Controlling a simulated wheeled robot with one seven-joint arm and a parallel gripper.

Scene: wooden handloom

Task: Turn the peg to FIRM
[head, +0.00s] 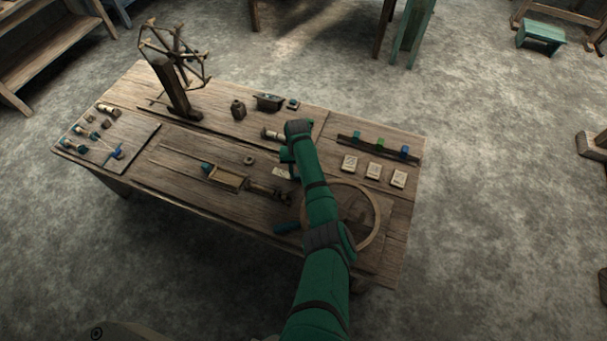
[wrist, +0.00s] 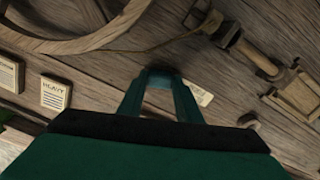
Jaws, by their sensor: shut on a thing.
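My gripper (wrist: 160,78) points down at the bench in the wrist view. Its two green fingers reach close to the bench top and are shut on a small dark teal piece between their tips, which I take to be the peg; the fingers hide most of it, and I cannot read its setting. A small pale card (wrist: 198,93) lies just right of the fingers, its writing too small to read. It also shows in the head view (head: 280,173), where my arm hides the fingertips.
A wooden hoop (head: 376,232) lies at the bench's right. A wooden frame (head: 228,180) lies left of my arm. A spoked winder (head: 173,70) stands at the back left.

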